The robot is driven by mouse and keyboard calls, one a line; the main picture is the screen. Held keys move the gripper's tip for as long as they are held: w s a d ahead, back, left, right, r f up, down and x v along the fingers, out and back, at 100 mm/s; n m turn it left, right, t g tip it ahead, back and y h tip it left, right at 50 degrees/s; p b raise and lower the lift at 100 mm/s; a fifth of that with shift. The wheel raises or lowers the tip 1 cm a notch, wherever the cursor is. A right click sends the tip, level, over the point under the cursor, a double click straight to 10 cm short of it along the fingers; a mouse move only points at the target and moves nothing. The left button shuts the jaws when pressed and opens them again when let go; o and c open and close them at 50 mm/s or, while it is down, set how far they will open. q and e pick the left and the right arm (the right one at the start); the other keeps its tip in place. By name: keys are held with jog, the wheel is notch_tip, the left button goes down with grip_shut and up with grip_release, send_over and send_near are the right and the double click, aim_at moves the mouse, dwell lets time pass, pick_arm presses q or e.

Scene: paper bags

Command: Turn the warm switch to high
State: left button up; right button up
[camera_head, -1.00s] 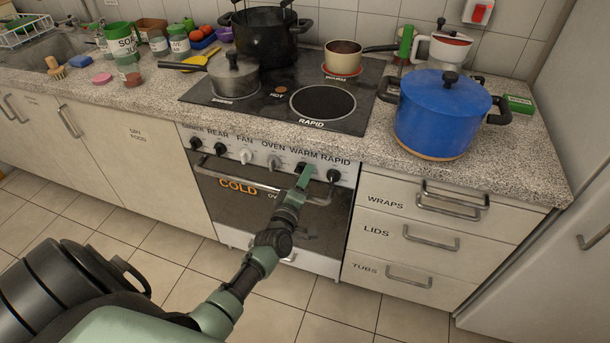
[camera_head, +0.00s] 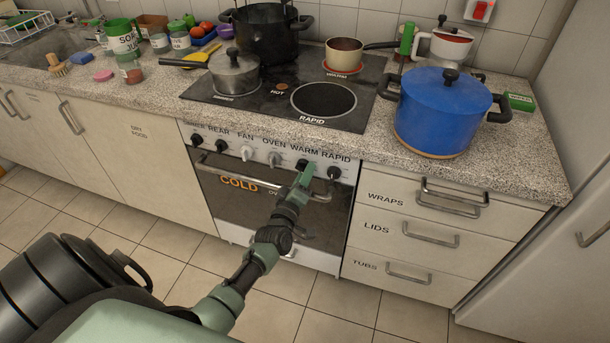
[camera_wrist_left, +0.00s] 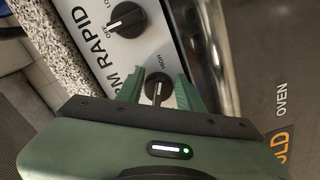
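The warm switch is a dark knob on the oven's front panel, under the word WARM. In the left wrist view the knob (camera_wrist_left: 157,88) sits between my left gripper's two green fingers (camera_wrist_left: 160,85), with a gap visible on each side. A light pointer mark runs along it, and the word HIGH is printed beside it. In the head view my left gripper (camera_head: 304,174) is at the panel and largely hides the knob (camera_head: 301,164). My right gripper is in neither view.
The rapid knob (camera_head: 334,173) is close on the right, and the oven knob (camera_head: 274,159) is on the left. The oven door handle (camera_head: 250,182) runs just below the panel. A blue pot (camera_head: 440,115) stands on the counter above right. Drawers (camera_head: 425,235) are at the right.

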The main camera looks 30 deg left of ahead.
pick_arm(q)
jog(key=o, duration=0.3)
jog(key=shift+w+a+r, duration=0.1)
jog(key=shift+s, duration=0.2)
jog(key=v, duration=0.7)
jog(key=shift+s, duration=0.25)
